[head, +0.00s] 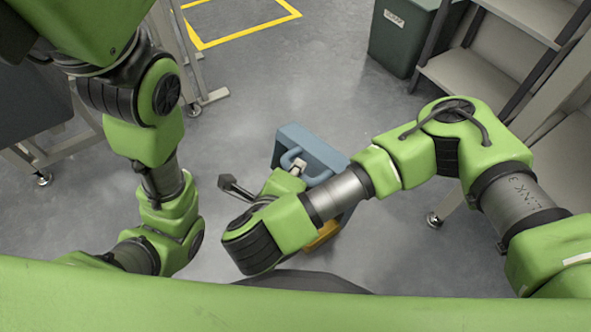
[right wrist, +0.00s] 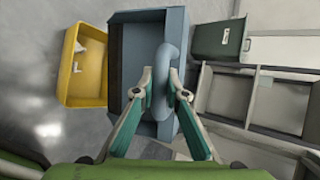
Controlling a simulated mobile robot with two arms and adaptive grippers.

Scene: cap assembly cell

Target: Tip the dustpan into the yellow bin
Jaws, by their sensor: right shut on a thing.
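The blue-grey dustpan (head: 318,152) is held above the floor, partly covered by my right arm in the head view. In the right wrist view the dustpan (right wrist: 150,16) is a deep open pan with a looped handle. My right gripper (right wrist: 161,80) is shut on that handle; in the head view the gripper (head: 298,166) shows at the handle. The yellow bin (right wrist: 84,80) stands left of the dustpan in the right wrist view, with small white pieces in it. In the head view only a strip of the bin (head: 323,236) shows below my right forearm. My left gripper is out of view.
A dark green bin (head: 402,38) with a label stands at the back right, beside grey shelving (head: 485,80). A wheeled metal frame (head: 195,60) stands at the left. Yellow floor tape (head: 245,34) marks the back. The middle floor is clear.

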